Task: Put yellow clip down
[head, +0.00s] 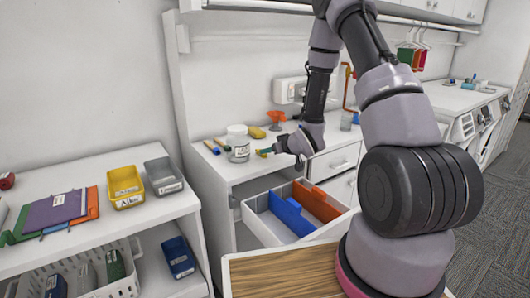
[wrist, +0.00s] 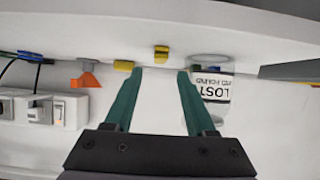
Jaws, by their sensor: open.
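A small yellow clip (wrist: 161,52) rests on the white counter top, in the gap beyond my fingertips in the wrist view. My gripper (wrist: 160,71) has two teal fingers, spread apart, with nothing held between them. In the head view my gripper (head: 268,151) is low over the counter top, just right of a white-lidded jar (head: 238,143). The clip is too small to make out clearly there beside the fingertips. The jar also shows upside down in the wrist view (wrist: 211,88), right by the right finger, with a "LOST" label.
Another yellow item (head: 257,132) and an orange item (head: 276,118) sit behind my gripper near the wall. Brush-like tools (head: 212,147) lie left of the jar. Below the counter, an open drawer (head: 262,225) holds blue and orange dividers. A shelf with bins (head: 125,187) stands left.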

